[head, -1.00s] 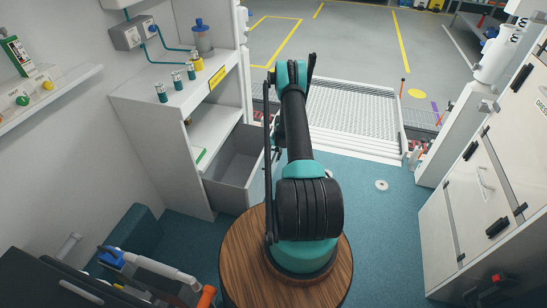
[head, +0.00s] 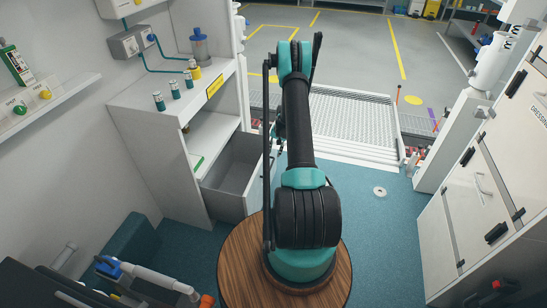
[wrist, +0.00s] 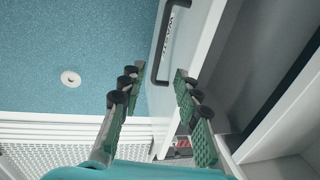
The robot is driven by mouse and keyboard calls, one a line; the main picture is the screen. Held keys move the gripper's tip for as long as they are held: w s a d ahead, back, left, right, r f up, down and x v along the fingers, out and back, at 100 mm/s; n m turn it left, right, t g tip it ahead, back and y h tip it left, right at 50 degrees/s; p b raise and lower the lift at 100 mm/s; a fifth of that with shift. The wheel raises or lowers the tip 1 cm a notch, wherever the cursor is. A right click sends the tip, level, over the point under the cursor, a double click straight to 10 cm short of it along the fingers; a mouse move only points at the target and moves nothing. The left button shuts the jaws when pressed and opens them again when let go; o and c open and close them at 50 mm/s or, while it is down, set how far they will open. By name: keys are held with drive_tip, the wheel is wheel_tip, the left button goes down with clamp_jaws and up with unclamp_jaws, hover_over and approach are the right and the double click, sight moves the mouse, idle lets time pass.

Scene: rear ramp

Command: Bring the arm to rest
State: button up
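My arm (head: 298,110) stands on the round wooden-topped base and reaches up and away toward the ramp. My gripper (wrist: 156,78) shows in the wrist view with its two green padded fingers apart and nothing between them. Beyond the fingers are the drawer's white front (wrist: 185,40) and its dark handle (wrist: 163,50); I cannot tell the exact gap to them. In the head view my gripper is mostly hidden behind the arm, near the open grey drawer (head: 232,180).
The white cabinet (head: 150,120) with small teal-capped vials (head: 174,89) stands left of my arm. A white cabinet (head: 490,190) stands at the right. The ramp (head: 350,115) lies ahead. Blue floor (head: 385,225) is clear to the right, apart from a small round fitting (head: 379,191).

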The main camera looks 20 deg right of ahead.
drive_tip(key=shift+d+r, duration=0.1)
drive_tip(key=shift+r, duration=0.55)
